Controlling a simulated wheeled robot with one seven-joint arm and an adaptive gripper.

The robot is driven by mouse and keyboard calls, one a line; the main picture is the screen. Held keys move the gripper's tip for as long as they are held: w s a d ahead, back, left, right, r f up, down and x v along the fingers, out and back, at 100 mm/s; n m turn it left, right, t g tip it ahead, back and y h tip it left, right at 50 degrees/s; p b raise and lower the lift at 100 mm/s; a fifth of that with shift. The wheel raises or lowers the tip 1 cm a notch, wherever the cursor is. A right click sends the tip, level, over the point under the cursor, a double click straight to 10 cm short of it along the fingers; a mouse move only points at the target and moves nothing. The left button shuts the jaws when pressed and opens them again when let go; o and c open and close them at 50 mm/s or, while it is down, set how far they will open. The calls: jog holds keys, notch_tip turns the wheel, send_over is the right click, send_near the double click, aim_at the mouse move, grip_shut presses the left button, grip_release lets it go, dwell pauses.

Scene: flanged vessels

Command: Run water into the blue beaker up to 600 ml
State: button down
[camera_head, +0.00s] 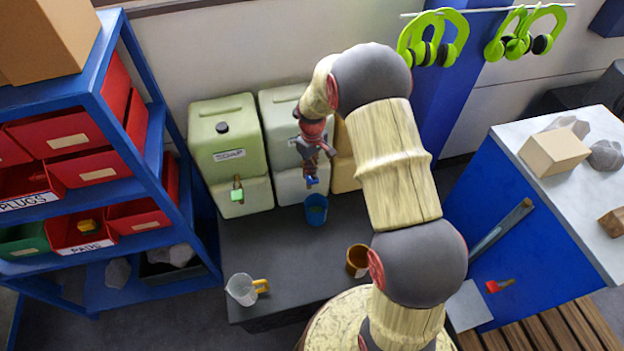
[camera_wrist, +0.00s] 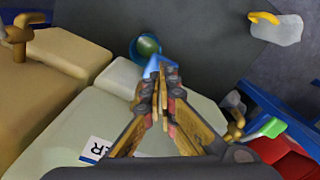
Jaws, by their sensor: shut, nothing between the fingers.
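The blue beaker (camera_head: 316,218) stands upright on the dark table, in front of the pale middle tank (camera_head: 288,186). Its inside looks greenish in the wrist view (camera_wrist: 136,50); I cannot read a level. The pale tank's label (camera_wrist: 98,150) is partly hidden in the wrist view, with only "ER" readable. My gripper (camera_head: 311,172) is shut and empty, pointing down at the pale tank's front, just above and behind the beaker. A blue piece (camera_wrist: 152,66), likely the tap's handle, shows at my fingertips; whether they touch it is unclear. The tap's spout is hidden.
A green SOAP tank (camera_head: 225,140) with a green-handled tap (camera_head: 237,195) stands left; a tan tank (camera_head: 344,170) stands right, partly behind my arm. A clear jug (camera_head: 242,290) and a brown mug (camera_head: 357,261) stand near the table's front. The table between is clear.

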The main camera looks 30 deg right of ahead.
jog(key=shift+f+b, duration=0.9)
jog(key=shift+f, duration=0.85)
dwell(6.2)
